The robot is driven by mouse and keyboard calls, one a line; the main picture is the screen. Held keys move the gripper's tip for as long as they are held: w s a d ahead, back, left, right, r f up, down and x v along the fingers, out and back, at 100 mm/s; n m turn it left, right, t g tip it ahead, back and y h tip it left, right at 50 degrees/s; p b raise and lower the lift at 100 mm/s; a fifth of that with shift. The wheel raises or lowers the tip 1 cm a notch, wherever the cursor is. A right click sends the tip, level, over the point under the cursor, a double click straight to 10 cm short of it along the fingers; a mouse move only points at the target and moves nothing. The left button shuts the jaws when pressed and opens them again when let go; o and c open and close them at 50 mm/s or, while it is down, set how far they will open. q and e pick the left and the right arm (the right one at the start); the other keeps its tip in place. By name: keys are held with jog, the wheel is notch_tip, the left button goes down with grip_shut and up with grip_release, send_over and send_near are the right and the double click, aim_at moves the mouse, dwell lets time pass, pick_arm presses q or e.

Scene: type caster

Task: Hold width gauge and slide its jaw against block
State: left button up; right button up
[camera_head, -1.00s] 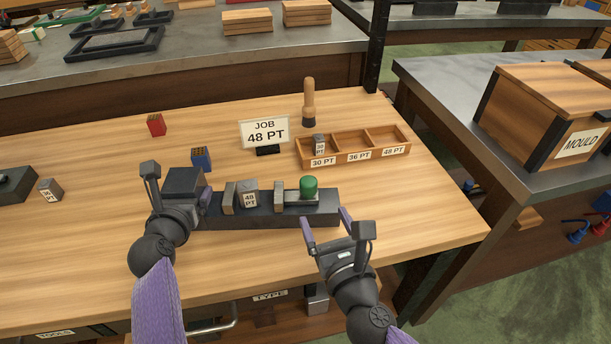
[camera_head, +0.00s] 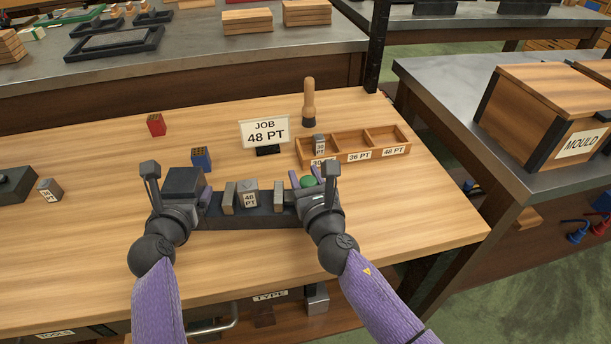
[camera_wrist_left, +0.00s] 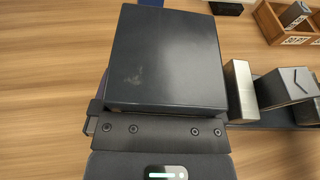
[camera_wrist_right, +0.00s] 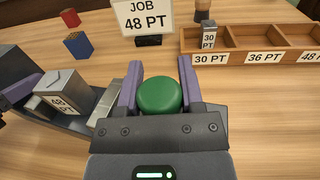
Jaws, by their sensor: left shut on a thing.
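The dark width gauge (camera_head: 235,222) lies on the bench. Its fixed jaw (camera_head: 229,197) is left of the grey "48 PT" block (camera_head: 249,198), which sits on the bar. The sliding jaw (camera_head: 279,195) stands right of the block with a visible gap. Its green knob (camera_head: 307,181) also shows in the right wrist view (camera_wrist_right: 160,97). My left gripper (camera_head: 190,193) is shut on the gauge's dark left end block (camera_wrist_left: 168,60); its fingers are mostly hidden. My right gripper (camera_wrist_right: 160,85) is open, its purple fingers on either side of the knob.
A "JOB 48 PT" sign (camera_head: 265,131) stands behind the gauge. A wooden tray (camera_head: 372,155) with labelled compartments is behind right, a small block in the 30 PT one. Red (camera_head: 156,125) and blue (camera_head: 201,158) blocks stand behind left. The front bench is clear.

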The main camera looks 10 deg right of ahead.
grip_shut()
jog(key=shift+w+a, duration=0.15)
jog(key=shift+a, duration=0.65)
jog(key=shift+w+a, duration=0.1)
jog(key=shift+a, duration=0.65)
jog(key=o, duration=0.6)
grip_release()
jog(key=s, duration=0.8)
jog(key=s+d, duration=0.1)
jog(key=s, duration=0.3)
